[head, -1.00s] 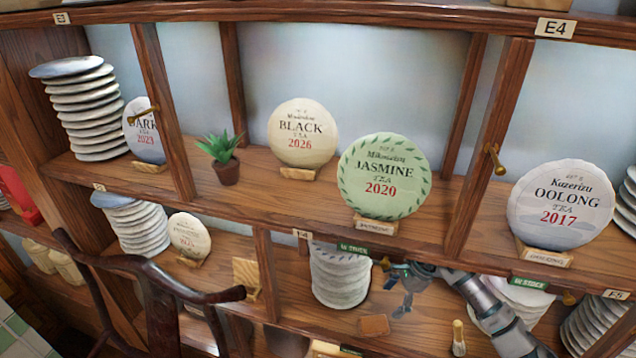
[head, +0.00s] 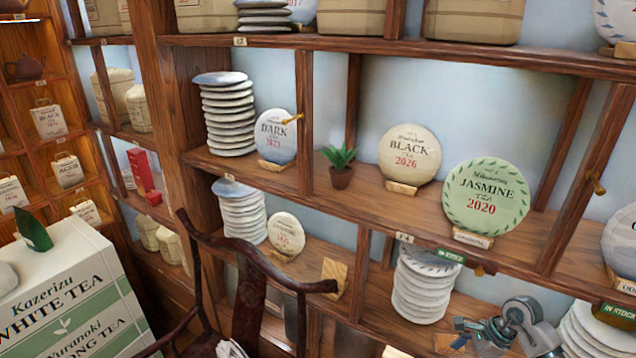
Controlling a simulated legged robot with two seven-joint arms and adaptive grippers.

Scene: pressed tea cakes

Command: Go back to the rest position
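My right gripper (head: 472,332) is at the bottom right of the head view, in front of the lower shelf, near the foot of a stack of pale tea cakes (head: 422,285). The gripper is small and partly cut up by its own links, so I cannot tell whether its fingers are open or shut. I see no tea cake held in it. My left gripper is not in view. On the shelf above, the green jasmine cake (head: 485,197), the cream black tea cake (head: 408,153) and the dark tea cake (head: 275,137) stand upright on small wooden stands.
A dark wooden chair (head: 250,300) stands in front of the shelf at lower centre. A stack of large tea boxes (head: 70,290) fills the lower left. A small potted plant (head: 341,165) sits on the middle shelf. More pale cakes (head: 590,330) stand just right of my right arm.

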